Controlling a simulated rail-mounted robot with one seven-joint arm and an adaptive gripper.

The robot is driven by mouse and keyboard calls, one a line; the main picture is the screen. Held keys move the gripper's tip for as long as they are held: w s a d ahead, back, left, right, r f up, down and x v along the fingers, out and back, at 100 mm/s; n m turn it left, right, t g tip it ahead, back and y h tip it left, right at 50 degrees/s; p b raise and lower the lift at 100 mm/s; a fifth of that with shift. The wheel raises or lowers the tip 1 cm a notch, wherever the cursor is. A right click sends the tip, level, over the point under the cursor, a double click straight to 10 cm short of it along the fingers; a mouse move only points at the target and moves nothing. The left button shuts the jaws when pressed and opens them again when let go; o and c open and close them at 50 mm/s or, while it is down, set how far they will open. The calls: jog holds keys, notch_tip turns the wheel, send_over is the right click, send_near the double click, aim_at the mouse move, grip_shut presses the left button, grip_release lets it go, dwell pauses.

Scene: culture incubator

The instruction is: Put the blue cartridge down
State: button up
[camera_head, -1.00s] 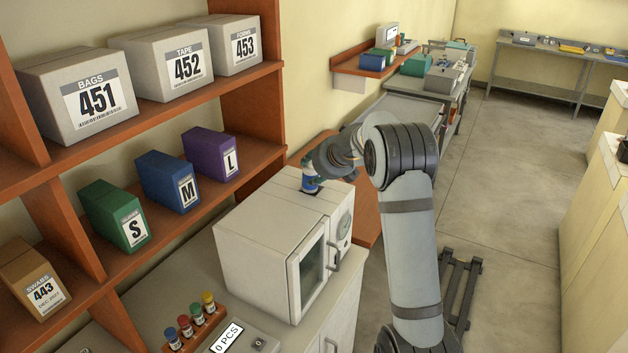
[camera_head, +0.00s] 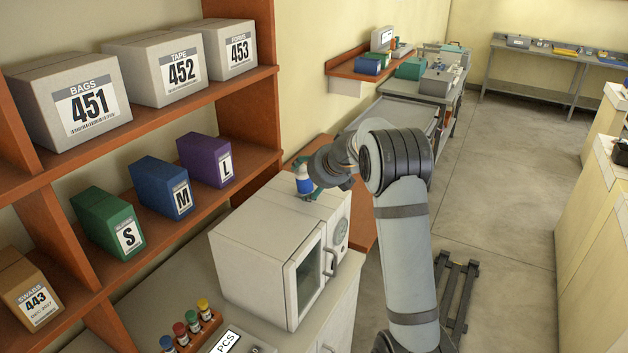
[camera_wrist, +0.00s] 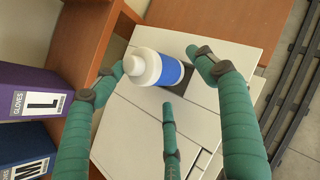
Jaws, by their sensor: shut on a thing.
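The blue cartridge is a white bottle with a blue band. It shows at the top of the incubator in the head view (camera_head: 304,182) and, seen from its white cap end, in the wrist view (camera_wrist: 172,70). My gripper (camera_wrist: 164,76) has its green fingers around it, shut on it. In the head view the cartridge looks slightly tilted. The white incubator (camera_head: 262,252) is under it, its door closed. A dark square opening in the incubator's top (camera_wrist: 203,94) shows beside the cartridge. I cannot tell whether the cartridge's base touches the top.
Shelves at the left hold green, blue and purple boxes (camera_head: 207,160) and white numbered boxes (camera_head: 70,100). A wooden surface (camera_wrist: 190,20) lies beyond the incubator.

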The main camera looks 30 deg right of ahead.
jog(key=v, duration=1)
jog(key=shift+s, duration=0.35)
jog(key=shift+d, duration=0.1)
dwell(0.6)
